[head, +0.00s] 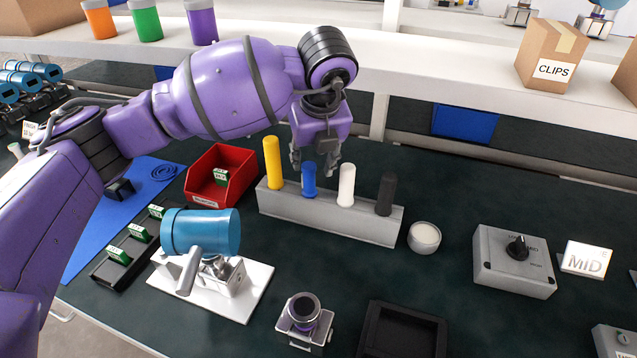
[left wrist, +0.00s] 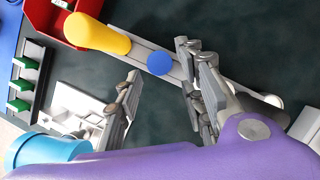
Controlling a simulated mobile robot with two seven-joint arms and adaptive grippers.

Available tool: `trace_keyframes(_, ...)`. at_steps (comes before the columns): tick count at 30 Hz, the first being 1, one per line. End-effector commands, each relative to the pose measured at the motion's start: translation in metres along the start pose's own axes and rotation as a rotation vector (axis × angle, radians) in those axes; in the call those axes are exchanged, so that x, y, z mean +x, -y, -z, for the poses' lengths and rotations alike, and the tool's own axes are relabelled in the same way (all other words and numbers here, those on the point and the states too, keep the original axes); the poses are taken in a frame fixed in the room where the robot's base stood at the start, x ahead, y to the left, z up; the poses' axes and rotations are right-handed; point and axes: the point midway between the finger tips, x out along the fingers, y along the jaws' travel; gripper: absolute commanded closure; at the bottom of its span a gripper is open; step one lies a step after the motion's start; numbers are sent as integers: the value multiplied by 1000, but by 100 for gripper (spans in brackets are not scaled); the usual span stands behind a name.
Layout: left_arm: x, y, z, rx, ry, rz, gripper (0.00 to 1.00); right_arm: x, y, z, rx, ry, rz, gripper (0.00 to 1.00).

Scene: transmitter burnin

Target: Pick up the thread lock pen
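A grey rack (head: 325,219) on the dark bench holds four upright pens in a row. They are a yellow pen (head: 273,163), a blue pen (head: 309,181), a white pen (head: 346,185) and a dark grey pen (head: 386,194). No label tells me which is the thread lock pen. My left gripper (head: 317,168) is open and empty, just above the blue pen. In the left wrist view the fingers of the left gripper (left wrist: 162,100) are apart, with the round blue top (left wrist: 160,64) seen in the gap between them. My right gripper is not in view.
A red bin (head: 221,176) stands left of the rack. A blue-headed device on a white plate (head: 210,290) stands in front. A round white pot (head: 424,237) and a grey switch box (head: 513,262) are on the right. A shelf runs behind.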

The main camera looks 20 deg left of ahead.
Motion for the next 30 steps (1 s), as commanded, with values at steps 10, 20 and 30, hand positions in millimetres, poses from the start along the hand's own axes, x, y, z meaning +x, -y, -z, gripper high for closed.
trace_keyframes(10,33,-1,0,-3,1,-6,64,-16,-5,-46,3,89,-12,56)
trace_keyframes(20,75,0,2,-2,2,-4,64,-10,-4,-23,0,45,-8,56)
trace_keyframes(30,77,0,2,-1,2,-3,75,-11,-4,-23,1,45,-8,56)
